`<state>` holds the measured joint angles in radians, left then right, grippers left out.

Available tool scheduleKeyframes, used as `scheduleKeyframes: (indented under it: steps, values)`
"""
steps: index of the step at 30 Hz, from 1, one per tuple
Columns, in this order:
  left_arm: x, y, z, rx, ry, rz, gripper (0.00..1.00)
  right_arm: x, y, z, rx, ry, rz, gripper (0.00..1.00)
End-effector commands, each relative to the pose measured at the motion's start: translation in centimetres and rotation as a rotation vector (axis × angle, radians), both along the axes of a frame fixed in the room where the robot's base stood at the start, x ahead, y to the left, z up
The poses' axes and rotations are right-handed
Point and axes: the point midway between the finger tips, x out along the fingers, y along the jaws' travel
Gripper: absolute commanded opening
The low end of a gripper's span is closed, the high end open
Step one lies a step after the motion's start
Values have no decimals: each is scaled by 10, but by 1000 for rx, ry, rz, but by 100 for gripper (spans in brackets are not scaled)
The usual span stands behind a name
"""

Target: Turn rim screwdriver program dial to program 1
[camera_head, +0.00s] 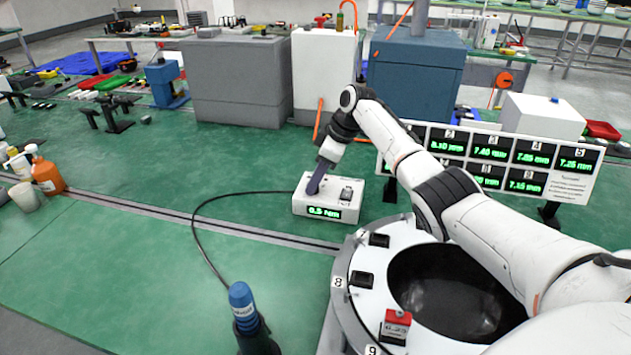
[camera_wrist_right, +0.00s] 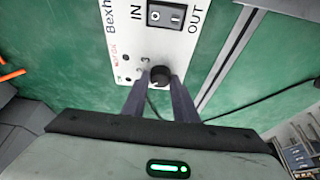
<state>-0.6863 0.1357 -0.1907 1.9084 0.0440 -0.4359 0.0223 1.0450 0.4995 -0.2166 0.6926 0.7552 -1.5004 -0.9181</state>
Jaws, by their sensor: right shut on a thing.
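The white screwdriver controller box (camera_head: 330,197) stands on the green floor mat at the middle of the head view. Its front has a green lit display (camera_head: 325,212), reading about 0.5 Nm, though the first digit is hard to read. In the wrist view the box top (camera_wrist_right: 135,45) carries a black program dial (camera_wrist_right: 160,75) with small marks around it and an IN/OUT rocker switch (camera_wrist_right: 165,15). My right gripper (camera_head: 313,190) reaches down to the box and is shut on the dial, a finger on each side (camera_wrist_right: 160,84). The dial's pointer cannot be made out. My left gripper is out of view.
A black cable runs from the box to a blue screwdriver (camera_head: 242,305) standing at the front. A round white fixture (camera_head: 340,280) with numbered stations is right of it. A panel of green displays (camera_head: 490,158) stands behind my right arm. Bottles (camera_head: 47,175) are at far left.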

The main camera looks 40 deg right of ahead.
Motion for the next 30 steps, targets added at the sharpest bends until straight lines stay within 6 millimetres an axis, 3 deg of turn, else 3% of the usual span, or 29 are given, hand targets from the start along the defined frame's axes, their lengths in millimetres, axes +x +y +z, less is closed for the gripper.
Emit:
scheduleKeyframes:
  steps: [18, 19, 21, 30]
  values:
    - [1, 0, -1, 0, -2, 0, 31, 0, 0, 1, -2, -1, 45, 4]
    - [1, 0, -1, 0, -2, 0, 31, 0, 0, 1, -2, -1, 45, 29]
    - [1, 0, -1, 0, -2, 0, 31, 0, 0, 1, -2, 0, 44, 41]
    - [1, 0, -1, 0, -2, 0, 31, 0, 0, 1, -1, 0, 43, 44]
